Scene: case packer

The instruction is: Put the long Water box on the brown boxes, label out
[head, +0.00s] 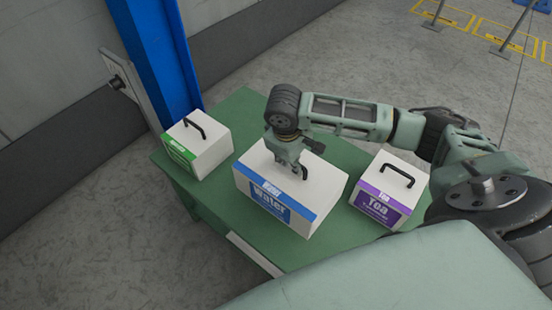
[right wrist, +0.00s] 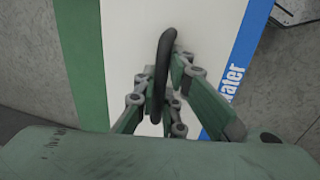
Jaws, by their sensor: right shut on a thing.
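The long white Water box (head: 318,180) with a blue label stands on the green table, between two smaller boxes. Its blue label faces the near side of the table. My right gripper (head: 299,170) is over the box top, shut on its black handle. In the right wrist view the black handle (right wrist: 161,75) passes between the fingers of the right gripper (right wrist: 165,100), and the blue Water label (right wrist: 240,65) is to the right. My left gripper is not in view. No brown boxes show in either view.
A white box with a green label (head: 200,148) stands left on the green table (head: 240,112). A white box with a purple Tea label (head: 385,192) stands close on the right. A blue post (head: 158,60) rises behind the table's left end. Grey floor lies around.

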